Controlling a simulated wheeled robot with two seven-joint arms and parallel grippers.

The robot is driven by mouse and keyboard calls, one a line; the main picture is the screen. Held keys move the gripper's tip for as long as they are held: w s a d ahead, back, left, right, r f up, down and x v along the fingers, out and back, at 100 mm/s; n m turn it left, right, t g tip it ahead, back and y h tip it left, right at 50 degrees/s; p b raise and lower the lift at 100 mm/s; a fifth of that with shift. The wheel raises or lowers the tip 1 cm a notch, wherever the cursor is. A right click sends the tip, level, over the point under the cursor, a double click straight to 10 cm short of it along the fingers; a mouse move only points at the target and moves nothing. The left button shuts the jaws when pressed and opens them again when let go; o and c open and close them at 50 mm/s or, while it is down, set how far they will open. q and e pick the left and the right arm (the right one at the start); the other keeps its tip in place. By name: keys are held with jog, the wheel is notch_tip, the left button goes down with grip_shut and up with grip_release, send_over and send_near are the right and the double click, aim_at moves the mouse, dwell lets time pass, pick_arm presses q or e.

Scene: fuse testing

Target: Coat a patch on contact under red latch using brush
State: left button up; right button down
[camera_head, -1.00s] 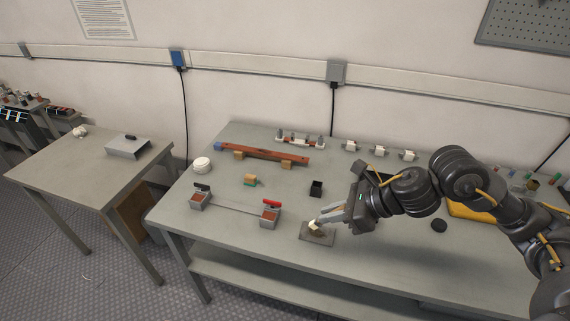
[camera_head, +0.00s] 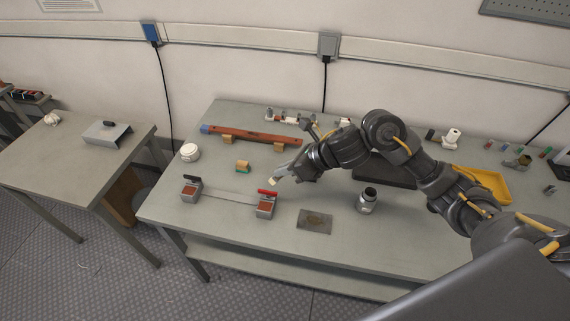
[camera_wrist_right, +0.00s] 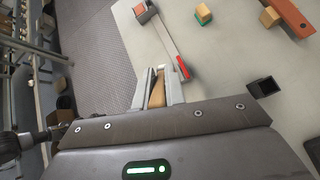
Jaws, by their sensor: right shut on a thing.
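My right gripper (camera_head: 280,177) is shut on a brush with a tan handle (camera_wrist_right: 156,95); its pale tip (camera_head: 272,181) points left and down. The tip is just behind the red latch (camera_head: 267,192) in the head view, and whether it touches anything is unclear. The latch tops the right-hand contact block (camera_head: 265,208), which has a reddish-brown front. In the right wrist view the red latch (camera_wrist_right: 183,67) lies just right of the fingertips (camera_wrist_right: 157,80). The surface under the latch is mostly hidden. My left gripper is in neither view.
A thin bar joins this block to one with a black latch (camera_head: 191,190). A grey plate with a dark patch (camera_head: 314,220) and a jar (camera_head: 367,201) stand right. A small wood-and-green block (camera_head: 243,166), white round container (camera_head: 190,152) and long orange-brown bar (camera_head: 255,137) lie behind.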

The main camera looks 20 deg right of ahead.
jog(key=shift+s+f, duration=0.15)
jog(key=shift+s+f+b, duration=0.1)
jog(key=shift+f+b, duration=0.1)
jog(key=shift+b, duration=0.1)
pick_arm(q)
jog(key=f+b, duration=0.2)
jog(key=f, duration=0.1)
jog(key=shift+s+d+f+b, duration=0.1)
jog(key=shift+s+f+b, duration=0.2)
jog(key=shift+b, duration=0.1)
pick_arm(e)
notch_tip(320, 180, down, 4)
jog(key=shift+f, duration=0.1)
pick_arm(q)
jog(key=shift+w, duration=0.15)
